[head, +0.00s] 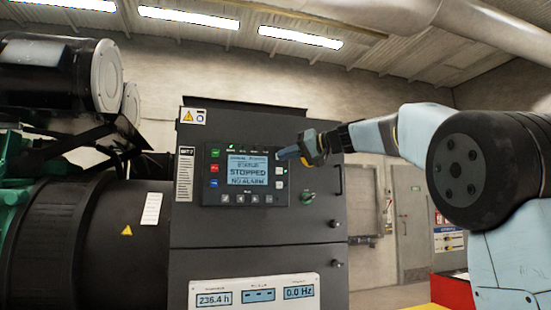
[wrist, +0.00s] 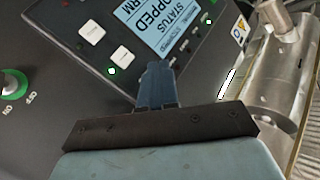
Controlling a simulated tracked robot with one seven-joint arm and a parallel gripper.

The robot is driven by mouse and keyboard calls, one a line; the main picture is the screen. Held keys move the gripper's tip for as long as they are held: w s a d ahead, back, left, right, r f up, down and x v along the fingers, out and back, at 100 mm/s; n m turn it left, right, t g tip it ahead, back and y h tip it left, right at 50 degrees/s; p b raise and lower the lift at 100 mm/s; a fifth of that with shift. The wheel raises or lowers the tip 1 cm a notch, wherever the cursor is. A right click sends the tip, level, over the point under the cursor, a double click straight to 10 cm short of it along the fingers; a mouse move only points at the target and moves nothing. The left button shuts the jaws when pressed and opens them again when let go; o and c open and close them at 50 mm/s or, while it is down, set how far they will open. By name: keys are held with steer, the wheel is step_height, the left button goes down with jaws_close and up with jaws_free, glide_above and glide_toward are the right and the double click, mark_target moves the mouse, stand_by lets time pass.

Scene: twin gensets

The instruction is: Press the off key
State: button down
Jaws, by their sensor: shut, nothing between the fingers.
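The control panel (head: 245,175) is on the front of a dark cabinet. Its lit screen (head: 247,171) reads STATUS, STOPPED, NO ALARM. Left of the screen are a green key (head: 214,153), a red key (head: 214,168) and a blue key (head: 214,184); their labels are too small to read. Two pale keys are right of the screen; one shows in the wrist view (wrist: 122,58) beside a lit green lamp. My gripper (head: 281,155) is shut and empty. Its tips show in the wrist view (wrist: 156,75) near the screen's edge; contact cannot be told.
A green-ringed knob (head: 307,197) with ON and OFF marks sits right of the panel. A white meter strip (head: 253,294) is below. Black engine ducting (head: 90,240) stands left. A grey door (head: 411,243) is in the back wall.

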steer(key=shift+w, duration=0.3)
steer(key=shift+w+a, duration=0.2)
steer(key=shift+w, duration=0.2)
stand_by(0.9)
steer(key=shift+s+d, duration=0.25)
steer(key=shift+s, duration=0.6)
steer(key=shift+s, duration=0.1)
steer(key=shift+s+d, duration=0.3)
steer(key=shift+s, duration=0.65)
steer(key=shift+s+d, duration=0.25)
steer(key=shift+s, duration=0.65)
steer(key=shift+s+d, duration=0.3)
steer(key=shift+s, duration=0.65)
